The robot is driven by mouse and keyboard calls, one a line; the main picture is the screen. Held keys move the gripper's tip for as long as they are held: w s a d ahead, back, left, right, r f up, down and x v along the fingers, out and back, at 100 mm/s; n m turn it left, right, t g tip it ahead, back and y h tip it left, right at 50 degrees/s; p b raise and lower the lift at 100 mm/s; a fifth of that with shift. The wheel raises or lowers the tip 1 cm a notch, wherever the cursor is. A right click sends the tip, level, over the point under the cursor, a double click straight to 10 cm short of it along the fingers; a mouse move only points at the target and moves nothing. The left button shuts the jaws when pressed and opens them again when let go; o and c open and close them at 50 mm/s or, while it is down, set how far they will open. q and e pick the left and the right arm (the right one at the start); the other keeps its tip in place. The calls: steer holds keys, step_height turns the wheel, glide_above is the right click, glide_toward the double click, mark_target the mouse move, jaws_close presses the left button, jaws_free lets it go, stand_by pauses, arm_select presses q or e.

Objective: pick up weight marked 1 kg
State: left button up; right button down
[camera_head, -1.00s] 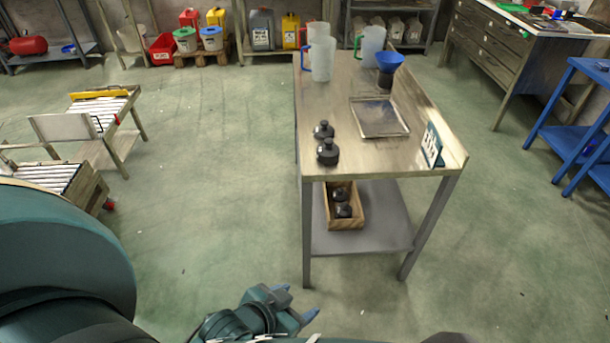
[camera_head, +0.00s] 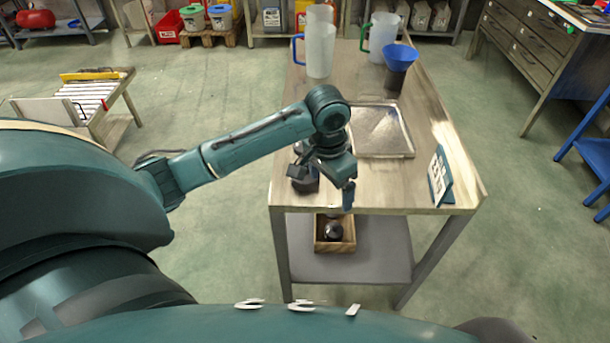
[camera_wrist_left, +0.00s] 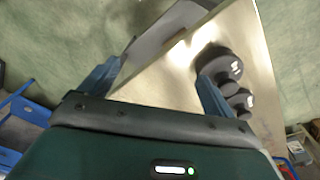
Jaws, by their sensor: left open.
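Two dark knobbed weights stand on the workbench (camera_head: 420,185) near its front left. In the head view the nearer weight (camera_head: 306,183) is partly covered by my left gripper (camera_head: 325,184), and the other is mostly hidden. In the left wrist view the larger-looking weight (camera_wrist_left: 222,66) and the smaller-looking one (camera_wrist_left: 241,101) carry white marks, too small to read. My left gripper (camera_wrist_left: 160,70) is open with nothing between its fingers. Its right-hand finger in that view overlaps the larger-looking weight; I cannot tell whether they touch. My right gripper is not in view.
A metal tray (camera_head: 380,132) lies on the bench behind the gripper. A blue funnel (camera_head: 400,56) and several jugs stand at the back. A sign (camera_head: 439,176) stands at the right. A wooden box (camera_head: 322,236) with a dark weight sits on the lower shelf.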

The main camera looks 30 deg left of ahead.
arm_select(q)
steer(key=w+a+r+n, duration=0.3)
steer(key=w+a+r, duration=0.2)
steer(key=a+r, duration=0.3)
steer(key=shift+g+y, duration=0.3)
steer(key=shift+g, duration=0.1)
steer(key=f, duration=0.7)
steer(key=shift+a+f+b, duration=0.1)
steer(key=shift+a+b, duration=0.1)
steer(key=shift+b, duration=0.1)
steer(key=shift+s+a+f, duration=0.15)
steer(key=shift+s+f, duration=0.05)
steer(key=shift+f, duration=1.15)
steer(key=shift+s+a+f, duration=0.1)
steer(key=shift+s+f, duration=0.05)
steer(key=shift+f, duration=1.2)
steer(key=shift+c, duration=0.3)
steer(key=shift+r, duration=0.1)
steer(key=c, duration=1.8)
steer(key=shift+w+r, duration=0.15)
